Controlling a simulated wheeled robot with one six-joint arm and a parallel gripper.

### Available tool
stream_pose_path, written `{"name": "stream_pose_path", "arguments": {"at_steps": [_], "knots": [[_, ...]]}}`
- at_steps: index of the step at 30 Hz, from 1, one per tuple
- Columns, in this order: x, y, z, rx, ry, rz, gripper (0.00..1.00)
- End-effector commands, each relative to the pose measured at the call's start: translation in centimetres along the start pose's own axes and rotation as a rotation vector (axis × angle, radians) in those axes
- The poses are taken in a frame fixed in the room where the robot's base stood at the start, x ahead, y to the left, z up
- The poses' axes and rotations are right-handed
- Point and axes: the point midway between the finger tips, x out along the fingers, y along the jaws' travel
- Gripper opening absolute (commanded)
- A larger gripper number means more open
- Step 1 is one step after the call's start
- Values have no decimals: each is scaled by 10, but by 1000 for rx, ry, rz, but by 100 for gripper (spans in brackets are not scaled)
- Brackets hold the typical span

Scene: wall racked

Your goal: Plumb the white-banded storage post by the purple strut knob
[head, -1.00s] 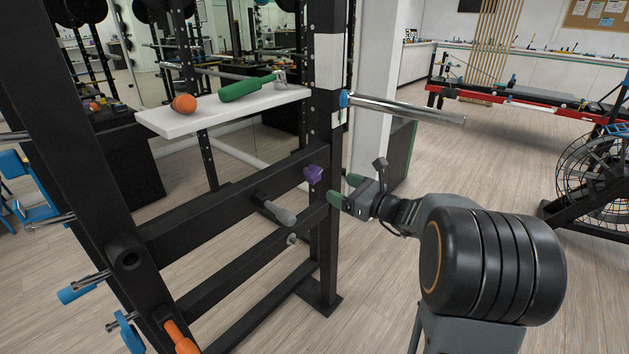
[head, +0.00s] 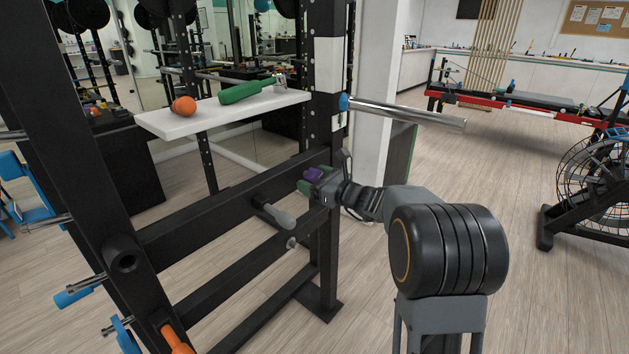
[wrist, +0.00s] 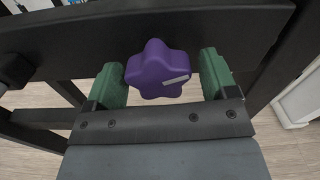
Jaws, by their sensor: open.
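The purple strut knob (head: 313,174) is a star-shaped knob on a black bar beside the storage post. The black storage post with a white band (head: 328,64) stands right behind the knob. I cannot tell how far it leans.
A steel bar end (head: 410,114) sticks out from the post to the right, above my arm. A grey handle (head: 276,214) juts out left of my gripper.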

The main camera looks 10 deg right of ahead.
Motion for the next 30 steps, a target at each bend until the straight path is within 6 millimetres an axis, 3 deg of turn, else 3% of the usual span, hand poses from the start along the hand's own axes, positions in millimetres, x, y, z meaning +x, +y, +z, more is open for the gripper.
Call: {"name": "stream_pose_path", "arguments": {"at_steps": [2,16,30], "knots": [[0,0,0,0,0,0,76],[0,0,0,0,0,0,31],[0,0,-5,-146,-1,-1,30]]}}
